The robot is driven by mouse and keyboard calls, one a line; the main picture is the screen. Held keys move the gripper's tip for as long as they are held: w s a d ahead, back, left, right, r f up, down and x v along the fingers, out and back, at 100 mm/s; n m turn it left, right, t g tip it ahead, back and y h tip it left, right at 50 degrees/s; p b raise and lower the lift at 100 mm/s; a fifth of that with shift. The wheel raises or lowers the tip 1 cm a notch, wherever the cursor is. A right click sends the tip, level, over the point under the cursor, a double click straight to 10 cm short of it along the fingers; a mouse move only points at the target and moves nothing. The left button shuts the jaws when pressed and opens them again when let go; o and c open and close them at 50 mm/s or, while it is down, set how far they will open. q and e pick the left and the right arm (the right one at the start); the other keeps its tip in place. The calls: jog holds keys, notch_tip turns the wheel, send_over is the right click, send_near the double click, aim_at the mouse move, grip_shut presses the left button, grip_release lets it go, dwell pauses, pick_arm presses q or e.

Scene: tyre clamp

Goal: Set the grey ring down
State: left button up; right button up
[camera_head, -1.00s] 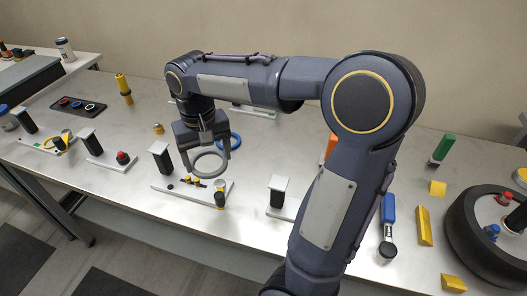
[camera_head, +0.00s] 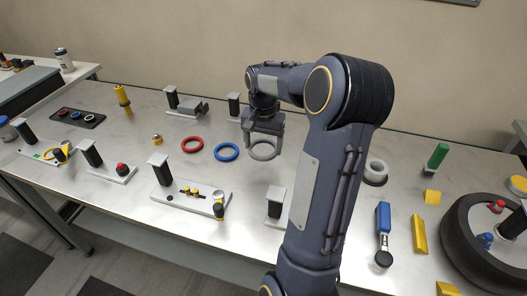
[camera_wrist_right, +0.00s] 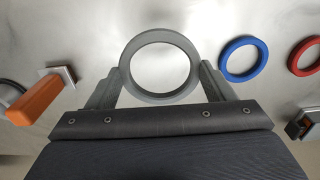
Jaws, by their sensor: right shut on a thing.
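My right gripper (camera_head: 264,148) is shut on the grey ring (camera_head: 264,158), with one finger at each side of it. In the right wrist view the ring (camera_wrist_right: 160,99) lies flat between the fingertips, parallel to the table. Whether it touches the tabletop or hangs a little above it, I cannot tell. It is just right of the blue ring (camera_head: 227,159). The red ring (camera_head: 191,151) lies farther left. My left gripper is not in view.
An orange block (camera_wrist_right: 35,100) shows in the right wrist view.

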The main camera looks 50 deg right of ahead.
aim_at(263, 140)
jog(key=d+f, duration=0.1)
jog(key=w+d+f, duration=0.1)
jog(key=f, duration=0.1)
jog(key=w+d+f, duration=0.1)
jog(key=shift+w+f+p, duration=0.15)
jog(key=shift+f+p, duration=0.15)
jog(key=shift+f, duration=1.65)
jog(key=shift+f, duration=0.2)
jog(key=o, duration=1)
jog(key=shift+c, duration=0.2)
jog(key=shift+r, duration=0.15)
